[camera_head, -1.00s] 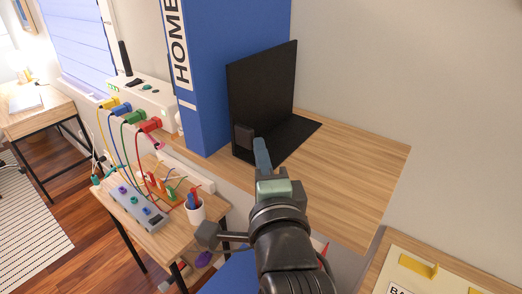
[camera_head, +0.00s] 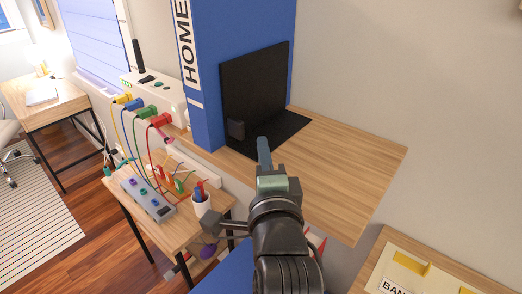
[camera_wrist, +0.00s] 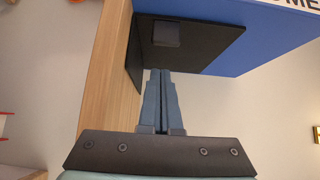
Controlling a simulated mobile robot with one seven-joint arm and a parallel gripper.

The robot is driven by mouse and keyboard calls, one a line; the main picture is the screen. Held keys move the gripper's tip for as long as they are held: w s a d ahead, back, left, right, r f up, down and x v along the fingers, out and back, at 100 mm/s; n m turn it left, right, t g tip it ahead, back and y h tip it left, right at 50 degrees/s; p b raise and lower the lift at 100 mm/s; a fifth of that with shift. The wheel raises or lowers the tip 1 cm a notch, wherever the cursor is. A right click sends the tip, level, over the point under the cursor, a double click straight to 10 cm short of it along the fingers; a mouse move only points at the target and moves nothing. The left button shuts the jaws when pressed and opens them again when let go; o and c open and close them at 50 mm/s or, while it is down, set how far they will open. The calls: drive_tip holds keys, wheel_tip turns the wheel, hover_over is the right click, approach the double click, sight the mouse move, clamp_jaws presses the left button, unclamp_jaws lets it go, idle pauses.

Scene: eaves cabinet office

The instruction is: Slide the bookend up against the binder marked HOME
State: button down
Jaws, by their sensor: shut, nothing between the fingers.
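The blue binder marked HOME (camera_head: 207,118) stands upright on the wooden shelf (camera_head: 345,165); it also shows in the wrist view (camera_wrist: 268,38). The black bookend (camera_head: 258,80) has its upright plate beside the binder's right face, looking flush or nearly so. Its base plate lies on the shelf, extending right, and a small dark block (camera_head: 236,129) sits low on the upright. The bookend fills the upper middle of the wrist view (camera_wrist: 205,45). My gripper (camera_head: 264,142) is shut and empty, to the right of the block over the base. Its fingertips (camera_wrist: 160,72) appear apart from the block.
The shelf is clear right of the bookend, up to its front edge. A board with yellow parts (camera_head: 425,275) is at the lower right.

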drive_tip(key=s+d+b, duration=0.2)
drive_tip(key=s+b, duration=0.1)
drive_tip(key=s, duration=0.8)
drive_tip(key=s+r+n+t+h, duration=0.1)
drive_tip(key=r+n+t, duration=0.3)
drive_tip(key=r+n, duration=0.4)
drive_tip(key=s+r+n+t+h, duration=0.1)
drive_tip(key=s+r+n+t, duration=0.3)
drive_tip(key=r, duration=1.7)
drive_tip(key=n+t, duration=0.1)
drive_tip(key=n, duration=0.3)
drive_tip(key=shift+s+d+t+h, duration=0.25)
drive_tip(key=shift+d+t+h, duration=0.05)
drive_tip(key=shift+h, duration=0.1)
drive_tip(key=shift+r, duration=0.1)
